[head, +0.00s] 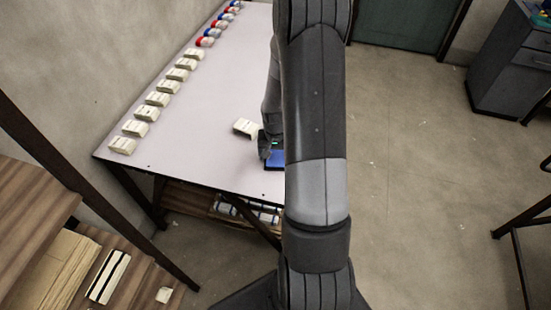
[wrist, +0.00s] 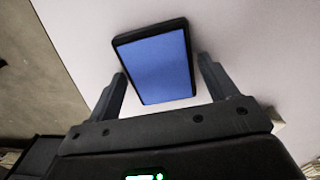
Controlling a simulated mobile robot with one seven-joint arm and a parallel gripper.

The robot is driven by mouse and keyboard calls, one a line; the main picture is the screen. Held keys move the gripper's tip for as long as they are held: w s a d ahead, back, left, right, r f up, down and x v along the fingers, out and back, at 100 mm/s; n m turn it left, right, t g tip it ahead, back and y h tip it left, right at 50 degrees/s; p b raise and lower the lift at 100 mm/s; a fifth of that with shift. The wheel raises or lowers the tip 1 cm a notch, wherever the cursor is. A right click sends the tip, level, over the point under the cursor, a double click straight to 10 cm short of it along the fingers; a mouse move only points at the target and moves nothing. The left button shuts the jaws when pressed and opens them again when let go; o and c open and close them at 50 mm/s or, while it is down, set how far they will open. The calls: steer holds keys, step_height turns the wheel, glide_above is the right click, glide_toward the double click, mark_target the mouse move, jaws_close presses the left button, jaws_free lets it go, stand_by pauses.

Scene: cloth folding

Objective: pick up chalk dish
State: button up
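A flat blue rectangular thing with a black rim, which looks like the chalk dish (wrist: 155,65), lies on the pale table. In the head view the dish (head: 275,160) shows only partly, because my arm covers its right side. In the wrist view my gripper (wrist: 161,68) is open, with one finger near each side of the dish. A small gap shows at the right finger; I cannot tell whether the left finger touches the rim. In the head view my gripper (head: 265,148) is at the dish and partly hidden by my arm.
The pale table (head: 215,100) is mostly clear. A cream block (head: 246,127) lies just left of the gripper. Several cream blocks (head: 158,99) and red and blue items (head: 207,40) line the table's left edge. Wooden shelves (head: 60,250) stand at the lower left.

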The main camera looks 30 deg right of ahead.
steer(key=c, duration=0.8)
steer(key=shift+r, duration=0.1)
steer(key=shift+c, duration=0.2)
